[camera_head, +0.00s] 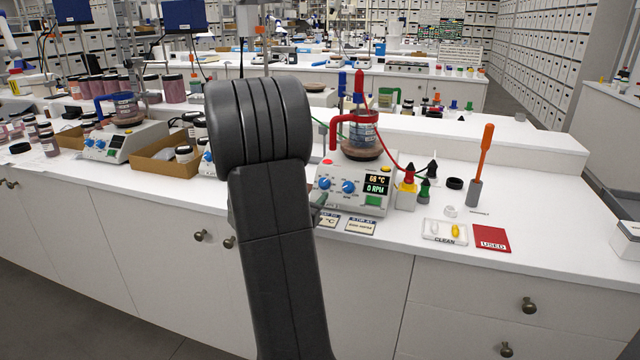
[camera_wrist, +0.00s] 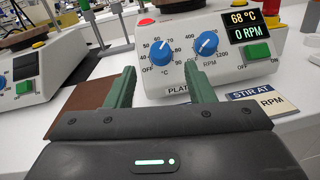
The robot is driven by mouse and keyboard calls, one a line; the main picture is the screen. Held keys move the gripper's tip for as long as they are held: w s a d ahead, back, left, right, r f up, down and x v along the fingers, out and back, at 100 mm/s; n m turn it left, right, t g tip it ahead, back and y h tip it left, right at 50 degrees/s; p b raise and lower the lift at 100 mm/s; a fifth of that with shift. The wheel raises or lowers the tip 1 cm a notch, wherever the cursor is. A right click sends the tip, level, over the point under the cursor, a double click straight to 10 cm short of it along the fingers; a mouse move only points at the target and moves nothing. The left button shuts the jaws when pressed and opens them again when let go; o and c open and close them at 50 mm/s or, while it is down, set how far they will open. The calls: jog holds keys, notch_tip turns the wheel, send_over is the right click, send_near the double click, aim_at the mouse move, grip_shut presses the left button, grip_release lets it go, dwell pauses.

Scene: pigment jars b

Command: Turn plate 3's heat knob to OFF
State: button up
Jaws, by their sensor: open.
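A white hot plate (camera_head: 360,203) (camera_wrist: 225,72) stands on the bench, its display reading 68 °C and 0 RPM. Its front label starts "PLAT"; my finger hides the number. Its heat knob (camera_wrist: 160,53) is blue with a °C scale, and its white mark points up toward the 60–70 side, away from OFF at lower left. The blue RPM knob (camera_wrist: 207,43) is to its right. My gripper (camera_wrist: 160,75) is open and empty, its green fingers either side of the heat knob in the picture, seemingly short of it. In the head view my arm hides most of the gripper.
A red-handled vessel (camera_head: 362,140) sits on the plate. A green switch (camera_wrist: 257,53) is right of the knobs. A "STIR AT" card (camera_wrist: 264,103) lies in front. Another plate (camera_wrist: 35,75) stands left. Dropper bottles (camera_head: 407,190) stand close on the right.

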aim_at(322, 184)
jog(key=p+x, duration=0.1)
jog(key=x, duration=0.5)
jog(key=c, duration=1)
